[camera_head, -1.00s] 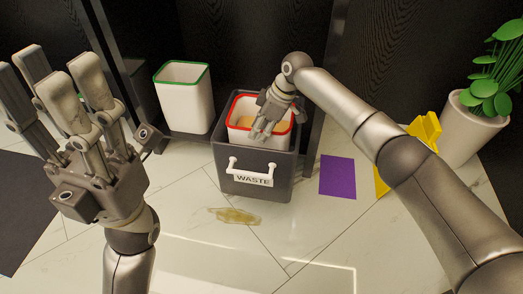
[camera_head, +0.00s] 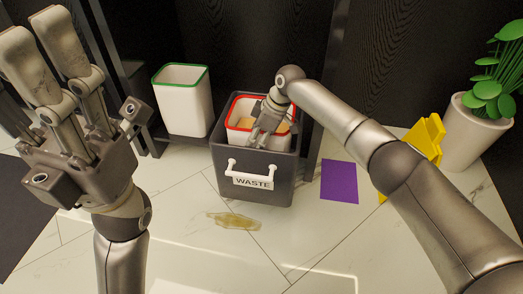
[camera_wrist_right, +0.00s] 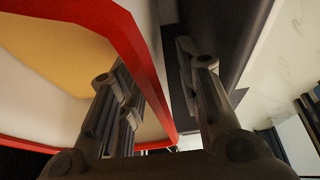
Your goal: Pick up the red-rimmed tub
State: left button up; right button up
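The red-rimmed tub (camera_head: 236,137) is white, with something yellow-orange inside. It sits in the dark grey bin marked WASTE (camera_head: 226,172). My right gripper (camera_head: 263,130) reaches down at the tub's right front side. In the right wrist view, the red rim (camera_wrist_right: 138,48) runs between its spread fingers (camera_wrist_right: 165,85), with one side over the tub's inside and the other between the tub and the bin's dark wall. The fingers look open, with a gap around the rim; their contact is unclear. My left gripper (camera_head: 62,75) is open and empty at the left.
A white tub with a green rim (camera_head: 184,103) stands left of the bin. A yellowish spill (camera_head: 234,221) and a purple sheet (camera_head: 339,181) lie on the pale floor. A yellow object (camera_head: 425,138) and potted plant (camera_head: 475,135) stand at right.

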jog(key=shift+f, duration=0.1)
dwell(0.3)
grip_shut()
